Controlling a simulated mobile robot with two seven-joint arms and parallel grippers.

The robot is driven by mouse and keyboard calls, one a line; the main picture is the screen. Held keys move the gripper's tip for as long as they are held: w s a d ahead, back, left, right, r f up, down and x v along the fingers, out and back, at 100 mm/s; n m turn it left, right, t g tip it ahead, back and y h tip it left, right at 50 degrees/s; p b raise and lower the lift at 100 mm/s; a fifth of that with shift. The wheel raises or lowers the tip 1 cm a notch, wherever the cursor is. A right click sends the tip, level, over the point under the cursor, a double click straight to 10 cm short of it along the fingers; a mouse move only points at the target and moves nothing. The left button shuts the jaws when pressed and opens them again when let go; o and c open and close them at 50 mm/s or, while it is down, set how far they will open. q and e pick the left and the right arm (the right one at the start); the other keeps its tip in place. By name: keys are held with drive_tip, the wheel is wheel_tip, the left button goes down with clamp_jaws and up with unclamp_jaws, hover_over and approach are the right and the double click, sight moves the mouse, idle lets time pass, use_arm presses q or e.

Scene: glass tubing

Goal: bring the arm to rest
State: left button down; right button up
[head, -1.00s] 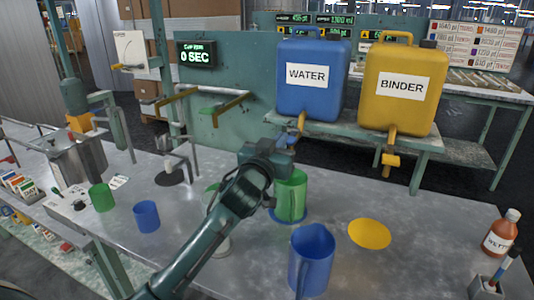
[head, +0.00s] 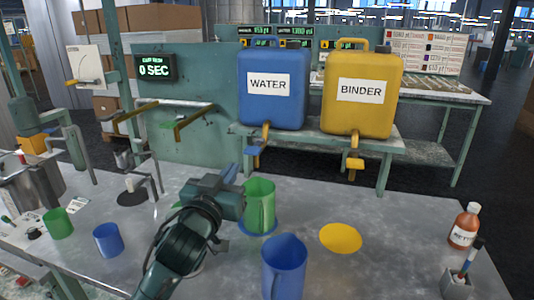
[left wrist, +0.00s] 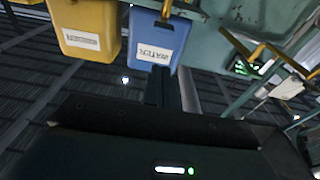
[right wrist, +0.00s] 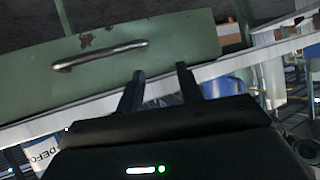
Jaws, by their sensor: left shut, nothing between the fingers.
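My left gripper (head: 230,173) is raised over the table at the left of the green pitcher (head: 260,205). In the left wrist view its fingers (left wrist: 163,85) are together with nothing between them, and the blue WATER tank shows beyond (left wrist: 158,38). My right gripper is out of the head view. In the right wrist view its fingers (right wrist: 160,85) are apart and empty, in front of a green panel with a metal handle (right wrist: 100,55).
A blue pitcher (head: 284,268), a yellow disc (head: 340,238) and a brown bottle (head: 464,226) stand on the grey table (head: 345,205). The WATER (head: 272,110) and BINDER (head: 360,110) tanks sit on a shelf behind. Green (head: 58,224) and blue cups (head: 108,240) are at left.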

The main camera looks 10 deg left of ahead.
use_arm(q)
drive_tip(key=s+a+f+g+y, duration=0.1)
drive_tip(key=s+f+g, duration=0.35)
drive_tip(key=f, duration=0.45)
drive_tip(key=s+f+g, duration=0.3)
drive_tip(key=s+f, duration=0.3)
drive_tip(key=f, duration=0.3)
drive_tip(key=s+f+m+g, duration=0.1)
drive_tip(key=s+f+g, duration=0.35)
drive_tip(key=s, duration=0.55)
drive_tip(key=s+f+m+g, duration=0.1)
drive_tip(key=s+f+g, duration=0.4)
drive_tip(key=s, duration=0.5)
drive_tip(key=w+d+f+t+h+p, duration=0.1)
drive_tip(key=w+d+t+h+p, duration=0.2)
drive_tip(key=w+d+t+p, duration=0.3)
drive_tip(key=shift+w+d+m+t+h, duration=0.25)
drive_tip(key=shift+d+t+h, duration=0.2)
drive_tip(key=shift+t, duration=0.75)
use_arm(e)
drive_tip(key=shift+s+d+r+g+h, duration=0.15)
drive_tip(key=shift+d+r+h, duration=0.1)
drive_tip(key=shift+d+r, duration=0.2)
drive_tip(key=shift+s+d+r+g+h, duration=0.15)
drive_tip(key=shift+d+r+h, duration=0.1)
drive_tip(key=shift+d+r, duration=0.2)
use_arm(q)
drive_tip(key=shift+f, duration=0.1)
use_arm(e)
drive_tip(key=shift+r, duration=0.1)
